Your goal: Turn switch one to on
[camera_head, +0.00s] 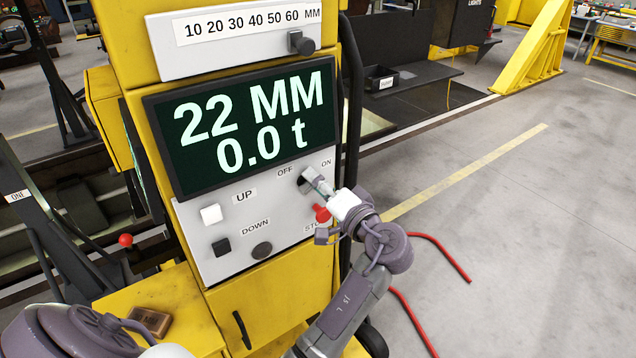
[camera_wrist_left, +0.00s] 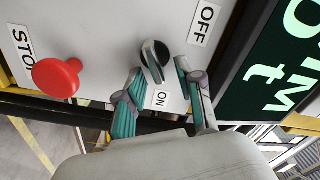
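The switch is a round dark knob (camera_head: 303,186) with a pale bar, on the grey panel between the OFF label (camera_head: 285,171) and the ON label (camera_head: 326,163). In the left wrist view the knob (camera_wrist_left: 154,60) lies at the fingertips of my left gripper (camera_wrist_left: 160,68). The fingers are apart, one on each side of it, with gaps showing, so the gripper is open. In the head view this gripper (camera_head: 313,178) partly covers the knob. Which label the bar points to I cannot tell for sure. My right gripper is not in view.
A red stop button (camera_head: 322,213) sits just below the knob, close to my wrist; it also shows in the left wrist view (camera_wrist_left: 57,78). The white UP button (camera_head: 211,214) and dark DOWN button (camera_head: 221,247) are to the left. The display (camera_head: 245,125) above reads 22 MM, 0.0 t.

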